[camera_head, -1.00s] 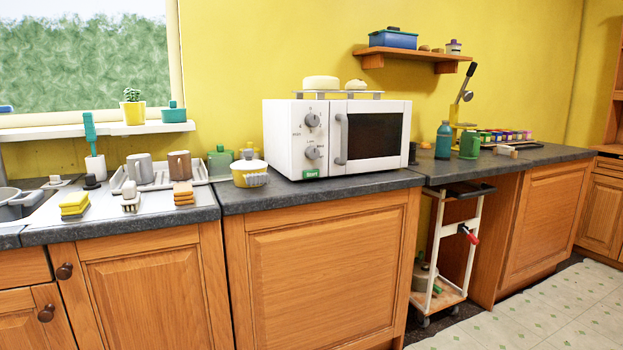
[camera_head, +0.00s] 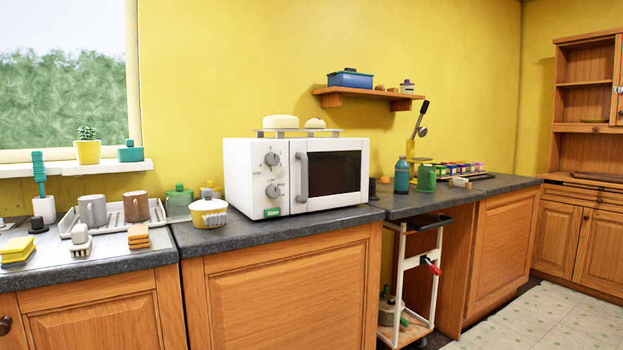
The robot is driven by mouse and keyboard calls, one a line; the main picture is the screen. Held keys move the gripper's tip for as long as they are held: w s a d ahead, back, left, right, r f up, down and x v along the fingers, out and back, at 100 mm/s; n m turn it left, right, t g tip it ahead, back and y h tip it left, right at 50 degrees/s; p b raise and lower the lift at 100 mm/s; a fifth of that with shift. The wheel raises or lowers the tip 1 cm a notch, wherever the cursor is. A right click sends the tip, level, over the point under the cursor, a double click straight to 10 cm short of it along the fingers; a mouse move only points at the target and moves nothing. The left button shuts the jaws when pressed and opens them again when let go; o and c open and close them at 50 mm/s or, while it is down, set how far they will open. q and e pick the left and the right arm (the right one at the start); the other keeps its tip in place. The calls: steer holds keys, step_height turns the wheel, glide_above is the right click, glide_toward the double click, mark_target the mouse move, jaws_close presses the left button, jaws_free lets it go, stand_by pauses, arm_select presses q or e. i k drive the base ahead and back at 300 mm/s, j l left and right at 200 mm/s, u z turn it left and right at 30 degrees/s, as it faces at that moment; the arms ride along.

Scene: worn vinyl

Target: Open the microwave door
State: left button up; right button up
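A white microwave (camera_head: 257,164) stands on the dark grey counter (camera_head: 290,231) in the middle of the view. Its door (camera_head: 334,174), with a dark window, is on the right of its front and is shut. A grey vertical handle (camera_head: 301,177) runs along the door's left edge, next to a panel with two grey knobs and a green start button (camera_head: 272,212). Neither of my grippers is in view.
A yellow-and-white pot (camera_head: 208,214) stands close to the microwave's left side. A rack (camera_head: 339,133) with pale round items is on top. Bottles (camera_head: 402,176) stand to the right. A white trolley (camera_head: 406,290) stands under the counter; tiled floor (camera_head: 540,318) is clear at right.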

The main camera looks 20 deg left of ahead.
mark_target(330, 173)
steer(key=i+l+u, duration=0.1)
steer(key=u, duration=0.4)
steer(key=i+l+u, duration=0.4)
steer(key=l, duration=0.25)
steer(key=l+u, duration=0.15)
steer(key=l, duration=0.2)
steer(key=i+l, duration=0.1)
steer(key=l, duration=0.25)
steer(key=i+l+u, duration=0.15)
steer(key=l, duration=0.55)
